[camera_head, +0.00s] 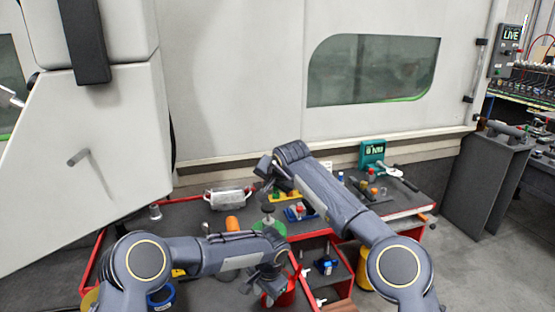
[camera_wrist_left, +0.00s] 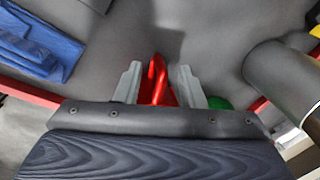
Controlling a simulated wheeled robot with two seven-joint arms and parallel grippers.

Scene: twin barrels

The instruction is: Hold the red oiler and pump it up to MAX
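The red oiler (camera_head: 286,291) stands low at the front of the bench in the head view, partly hidden by my left gripper (camera_head: 268,281). In the left wrist view, a red part of the oiler (camera_wrist_left: 158,79) lies between the two grey fingers. The fingers are apart, with gaps beside the red part near their tips, so the gripper looks open around it. The rest of the oiler is hidden. My right gripper (camera_head: 267,170) is raised above the back of the bench, above a green can with a dark top (camera_head: 269,229). Its finger opening is not clear.
Open floor lies at right.

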